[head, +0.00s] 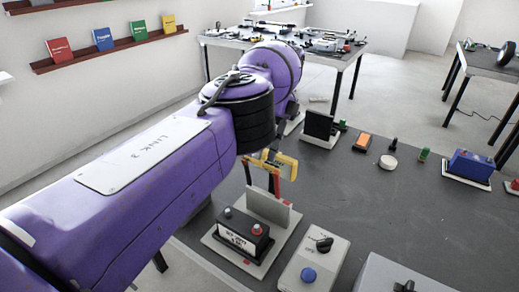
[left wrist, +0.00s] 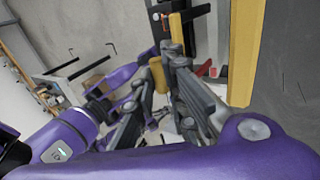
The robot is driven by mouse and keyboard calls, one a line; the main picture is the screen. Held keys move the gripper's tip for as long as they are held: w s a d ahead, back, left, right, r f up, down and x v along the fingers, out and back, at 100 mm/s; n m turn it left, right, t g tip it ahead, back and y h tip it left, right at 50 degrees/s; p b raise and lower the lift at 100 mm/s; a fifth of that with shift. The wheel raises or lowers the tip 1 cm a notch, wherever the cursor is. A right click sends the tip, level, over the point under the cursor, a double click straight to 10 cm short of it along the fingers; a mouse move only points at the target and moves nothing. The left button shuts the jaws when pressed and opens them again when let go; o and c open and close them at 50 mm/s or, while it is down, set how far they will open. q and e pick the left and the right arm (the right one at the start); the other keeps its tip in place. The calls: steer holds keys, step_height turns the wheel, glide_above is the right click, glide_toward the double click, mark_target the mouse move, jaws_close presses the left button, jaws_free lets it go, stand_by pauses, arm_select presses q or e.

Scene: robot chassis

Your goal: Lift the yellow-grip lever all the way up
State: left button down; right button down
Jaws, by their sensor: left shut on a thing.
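The yellow-grip lever (head: 286,166) shows in the head view just below the end of my purple left arm, above a grey upright plate. Its grip (left wrist: 158,75) appears in the left wrist view as a short yellow piece between the grey fingers. My left gripper (left wrist: 161,88) is shut on this yellow grip. In the head view the arm hides most of the gripper. A longer yellow bar (left wrist: 243,50) stands to the right of the fingers in the wrist view; I cannot tell how it joins the lever. My right gripper is not in view.
A black box (head: 243,233) with a red button stands in front of the lever. A grey box (head: 314,262) with a blue button and black knob is to its right. A blue box (head: 470,165) stands farther right. The dark tabletop (head: 385,210) between them is mostly clear.

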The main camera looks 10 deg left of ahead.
arm_select(q)
steer(key=shift+w+d+f, duration=0.25)
steer(key=shift+d+f, duration=0.1)
steer(key=shift+f, duration=0.05)
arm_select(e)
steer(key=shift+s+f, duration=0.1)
arm_select(q)
steer(key=c, duration=2.2)
jaws_free()
steer(key=shift+o, duration=1.4)
steer(key=shift+w+d+f, duration=0.1)
steer(key=shift+w+f, duration=0.05)
steer(key=shift+f, duration=0.05)
steer(key=shift+o, duration=0.8)
steer(key=shift+w+d+f, duration=0.1)
steer(key=shift+w+f, duration=0.15)
steer(key=shift+w, duration=0.2)
steer(key=shift+s+a+r, duration=0.15)
steer(key=shift+s+a, duration=0.05)
steer(key=shift+s, duration=0.05)
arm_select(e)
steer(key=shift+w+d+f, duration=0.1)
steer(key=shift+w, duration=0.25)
arm_select(q)
steer(key=shift+a, duration=0.1)
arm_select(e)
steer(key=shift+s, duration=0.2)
